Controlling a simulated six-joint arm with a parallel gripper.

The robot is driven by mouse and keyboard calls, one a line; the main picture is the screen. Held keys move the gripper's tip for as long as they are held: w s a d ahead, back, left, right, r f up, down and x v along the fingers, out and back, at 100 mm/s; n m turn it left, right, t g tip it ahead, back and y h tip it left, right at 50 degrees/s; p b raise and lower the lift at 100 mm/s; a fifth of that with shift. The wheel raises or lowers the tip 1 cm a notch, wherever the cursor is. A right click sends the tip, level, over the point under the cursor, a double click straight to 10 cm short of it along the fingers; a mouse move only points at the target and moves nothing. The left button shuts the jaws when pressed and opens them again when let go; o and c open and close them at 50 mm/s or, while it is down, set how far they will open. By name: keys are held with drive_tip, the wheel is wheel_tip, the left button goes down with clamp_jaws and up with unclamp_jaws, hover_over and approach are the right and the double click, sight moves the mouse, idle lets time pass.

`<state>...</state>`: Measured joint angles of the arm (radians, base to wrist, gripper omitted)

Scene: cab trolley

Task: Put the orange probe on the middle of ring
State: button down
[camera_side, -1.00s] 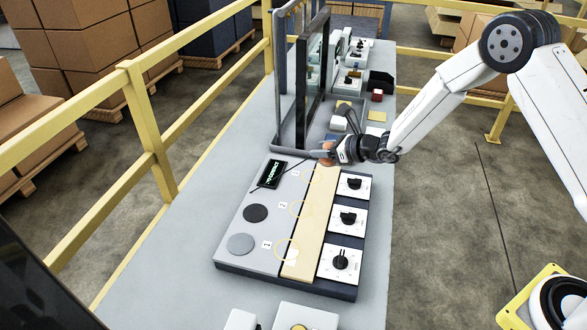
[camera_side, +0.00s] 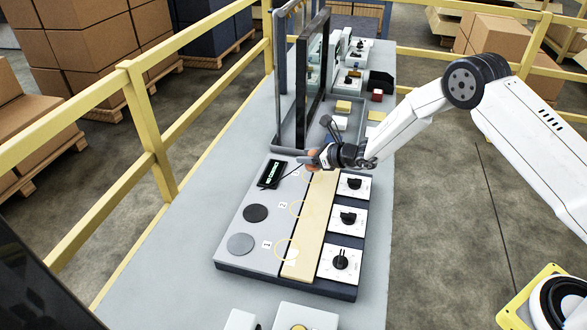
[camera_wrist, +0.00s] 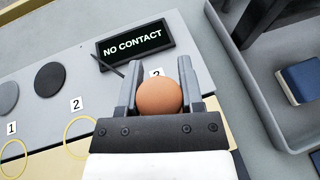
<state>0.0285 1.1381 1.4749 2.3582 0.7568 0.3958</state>
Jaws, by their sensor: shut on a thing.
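The orange probe (camera_wrist: 159,98) is a round orange ball in the wrist view, between the two dark fingers of my gripper (camera_wrist: 157,75), which is shut on it. In the side view my gripper (camera_side: 310,161) is over the far end of the grey panel (camera_side: 262,186), by the display. Thin yellow rings lie along the panel's pale strip: the ring by label 2 (camera_side: 298,209) and the ring by label 1 (camera_side: 286,250). The ring at the far end is hidden behind my gripper. The display (camera_wrist: 136,45) reads NO CONTACT.
Black knobs on white plates (camera_side: 341,260) line the panel's right side. Two discs, dark (camera_side: 256,213) and grey (camera_side: 240,244), lie on its left.

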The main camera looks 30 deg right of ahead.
sight(307, 166)
drive_tip(key=shift+w+f, duration=0.2)
drive_tip(key=shift+f, duration=1.55)
drive_tip(key=shift+f, duration=0.2)
drive_tip(key=shift+c, duration=1.2)
unclamp_jaws()
drive_tip(key=shift+r, duration=0.1)
drive_tip(key=shift+r, duration=0.1)
drive_tip(key=shift+v, duration=6)
